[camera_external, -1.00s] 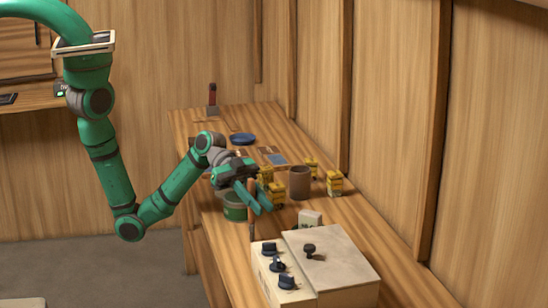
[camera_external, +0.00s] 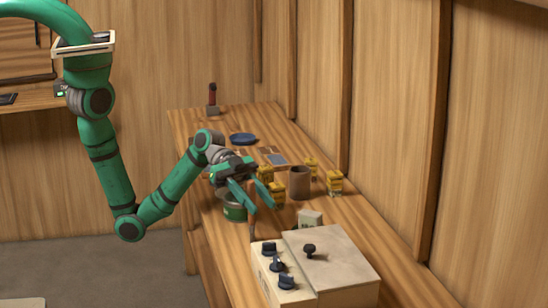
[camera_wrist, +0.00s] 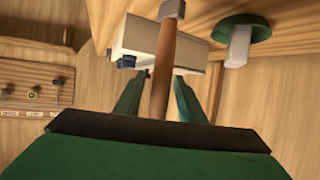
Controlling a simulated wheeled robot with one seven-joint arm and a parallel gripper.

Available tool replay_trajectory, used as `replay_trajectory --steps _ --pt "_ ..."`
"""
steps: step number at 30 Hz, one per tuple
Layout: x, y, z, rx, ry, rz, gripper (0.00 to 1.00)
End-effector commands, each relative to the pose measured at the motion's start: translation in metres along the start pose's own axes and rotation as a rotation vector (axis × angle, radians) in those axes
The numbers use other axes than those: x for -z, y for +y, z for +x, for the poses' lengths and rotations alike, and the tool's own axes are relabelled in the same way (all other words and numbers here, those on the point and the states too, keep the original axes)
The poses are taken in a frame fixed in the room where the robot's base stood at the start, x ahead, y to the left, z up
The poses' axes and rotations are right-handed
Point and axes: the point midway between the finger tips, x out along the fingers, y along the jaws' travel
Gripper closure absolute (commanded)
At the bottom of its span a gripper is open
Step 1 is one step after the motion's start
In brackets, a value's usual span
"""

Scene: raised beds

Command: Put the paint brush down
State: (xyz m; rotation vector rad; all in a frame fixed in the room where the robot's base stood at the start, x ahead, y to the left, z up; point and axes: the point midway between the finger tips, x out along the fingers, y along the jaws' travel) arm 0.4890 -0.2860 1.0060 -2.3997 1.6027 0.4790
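The paint brush (camera_external: 252,229) is a thin brown upright shape below my gripper, behind the cream box, in the external view. In the wrist view its brown handle (camera_wrist: 162,75) runs between my fingers toward a grey end at the top. My gripper (camera_external: 248,199) is over the near part of the bench, its two green fingers spread apart. In the wrist view my gripper (camera_wrist: 158,100) has a finger on each side of the handle. I cannot tell whether the brush's lower end touches the bench.
A cream box with black knobs (camera_external: 335,262) stands on the wooden bench (camera_external: 375,235) in front. Yellow packages (camera_external: 334,183), a brown cup (camera_external: 299,182) and a blue dish (camera_external: 243,139) stand farther back.

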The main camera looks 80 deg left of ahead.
Motion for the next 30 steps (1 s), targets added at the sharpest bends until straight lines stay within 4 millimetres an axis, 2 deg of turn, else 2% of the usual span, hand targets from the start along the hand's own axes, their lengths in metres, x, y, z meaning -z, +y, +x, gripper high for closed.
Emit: replay_trajectory --steps 9,15,21,30 --pt "0.000 -0.001 -0.064 0.004 0.001 0.001 0.64" --pt "0.000 -0.001 -0.096 0.004 0.000 0.002 0.64" --pt "0.000 0.000 -0.111 0.000 0.000 0.001 0.64" --pt "0.000 0.000 -0.112 -0.001 0.000 0.001 0.64"
